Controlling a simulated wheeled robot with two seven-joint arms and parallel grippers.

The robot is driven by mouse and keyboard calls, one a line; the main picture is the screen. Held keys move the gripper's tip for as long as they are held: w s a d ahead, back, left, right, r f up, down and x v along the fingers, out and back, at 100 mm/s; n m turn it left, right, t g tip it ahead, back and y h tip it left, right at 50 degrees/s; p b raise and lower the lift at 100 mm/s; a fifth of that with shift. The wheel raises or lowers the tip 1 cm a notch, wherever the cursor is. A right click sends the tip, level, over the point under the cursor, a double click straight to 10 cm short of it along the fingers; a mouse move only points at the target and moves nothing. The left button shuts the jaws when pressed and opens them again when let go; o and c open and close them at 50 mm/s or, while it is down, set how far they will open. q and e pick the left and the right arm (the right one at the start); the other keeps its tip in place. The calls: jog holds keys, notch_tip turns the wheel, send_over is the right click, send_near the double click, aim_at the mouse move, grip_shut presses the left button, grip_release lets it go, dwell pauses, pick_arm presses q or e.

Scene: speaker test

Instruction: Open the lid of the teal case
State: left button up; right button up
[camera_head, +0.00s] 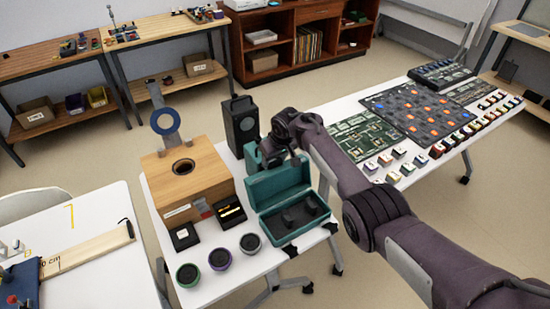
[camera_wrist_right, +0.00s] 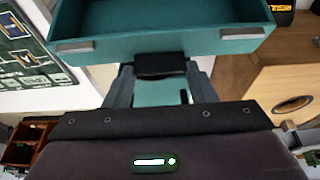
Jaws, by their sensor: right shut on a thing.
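The teal case (camera_head: 312,226) stands on the white table in the head view, with dark foam showing in its base. Its lid (camera_head: 278,184) is raised up at the back, its hollow inner side towards me. My right gripper (camera_head: 268,152) is at the lid's upper back edge, shut on it. In the right wrist view the hollow teal shell (camera_wrist_right: 160,42) has two grey metal pieces on its near wall. A black tab sits at my right fingertips (camera_wrist_right: 160,70) below that wall. My left gripper is not in view.
A wooden box (camera_head: 190,165) with a round hole stands left of the case, and a black speaker (camera_head: 240,122) behind it. Several small cups, one with a purple rim (camera_head: 220,259), are in front. A white table with circuit boards (camera_head: 372,132) is at the right.

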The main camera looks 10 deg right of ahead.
jog(key=shift+w+a+r, duration=0.1)
jog(key=shift+w+r, duration=0.2)
jog(key=shift+r, duration=0.2)
jog(key=o, duration=1.2)
jog(key=shift+o, duration=0.9)
jog(key=shift+f, duration=0.15)
jog(key=shift+s+f, duration=0.1)
jog(key=shift+s, duration=0.05)
jog(key=shift+s+r, duration=0.15)
jog(key=shift+r, duration=0.3)
jog(key=v, duration=0.6)
jog(key=shift+r+p, duration=0.4)
jog(key=shift+p, duration=0.05)
jog(key=shift+s, duration=0.1)
